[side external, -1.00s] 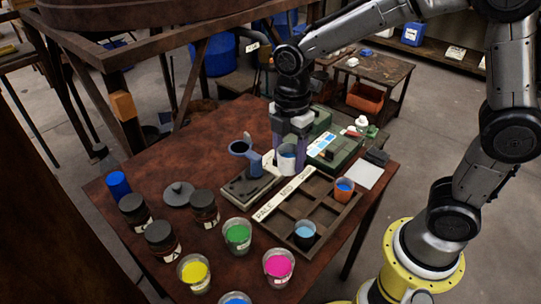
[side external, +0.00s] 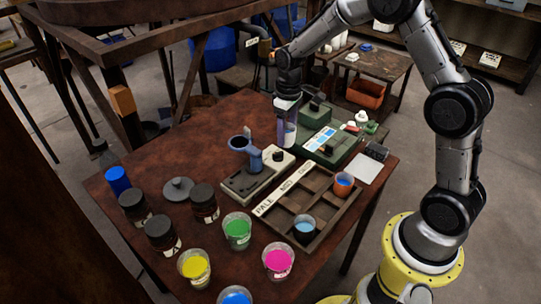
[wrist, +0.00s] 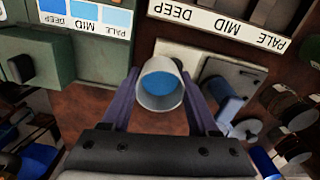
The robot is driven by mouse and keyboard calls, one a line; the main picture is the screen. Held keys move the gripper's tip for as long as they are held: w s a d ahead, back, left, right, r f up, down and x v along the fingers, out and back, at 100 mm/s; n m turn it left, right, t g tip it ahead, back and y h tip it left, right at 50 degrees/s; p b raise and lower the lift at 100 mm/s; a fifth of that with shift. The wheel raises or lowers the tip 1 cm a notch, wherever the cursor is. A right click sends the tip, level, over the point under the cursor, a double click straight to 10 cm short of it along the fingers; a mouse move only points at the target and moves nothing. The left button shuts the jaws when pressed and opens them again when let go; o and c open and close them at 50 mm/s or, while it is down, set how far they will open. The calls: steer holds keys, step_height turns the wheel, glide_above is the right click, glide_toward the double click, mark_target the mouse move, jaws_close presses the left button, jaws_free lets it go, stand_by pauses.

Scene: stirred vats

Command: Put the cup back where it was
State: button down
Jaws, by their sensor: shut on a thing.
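A pale grey cup (wrist: 145,94) with blue liquid is between the two purple fingers of my gripper (wrist: 160,100) in the wrist view. My gripper (side external: 287,128) is shut on it. In the side view the cup (side external: 289,135) is partly hidden by the fingers, behind the stirrer stand and left of the green box. Its height above the table is hard to judge. The dark divided tray (side external: 276,236) is labelled PALE, MID, DEEP. An orange cup (side external: 343,184) stands at its far right and a dark cup (side external: 304,229) at its near right, both with blue liquid.
The stirrer stand (side external: 240,187) with a blue ring holder (side external: 240,143) is beside the tray. A green box (side external: 335,150) bears blue swatches. Jars (side external: 134,206) and open paint pots (side external: 237,231) crowd the near table. The table's back left is bare.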

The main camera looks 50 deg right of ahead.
steer(key=shift+w+m, duration=0.15)
steer(key=shift+m, duration=0.65)
steer(key=shift+w+n, duration=0.1)
steer(key=shift+n, duration=0.6)
steer(key=shift+s+f+n, duration=0.2)
steer(key=shift+s+n, duration=0.1)
steer(key=shift+n, duration=0.2)
steer(key=s+a+n, duration=0.1)
steer(key=s+n, duration=0.1)
steer(key=n, duration=0.1)
steer(key=s+a+n, duration=0.1)
steer(key=s+n, duration=0.1)
steer(key=s, duration=0.1)
steer(key=s+a+n, duration=0.1)
steer(key=s+n, duration=0.2)
steer(key=shift+s+a+f+n, duration=0.1)
steer(key=shift+a+f+n, duration=0.1)
steer(key=shift+a+n, duration=0.1)
steer(key=s+a+r+n, duration=0.2)
steer(key=s+a+n, duration=0.4)
steer(key=s, duration=0.5)
steer(key=shift+n, duration=0.5)
steer(key=shift+s+d+f, duration=0.1)
steer(key=shift+d+f, duration=0.05)
steer(key=shift+f, duration=1.5)
steer(key=shift+d+f, duration=0.15)
steer(key=shift+f, duration=1.5)
steer(key=shift+f, duration=0.6)
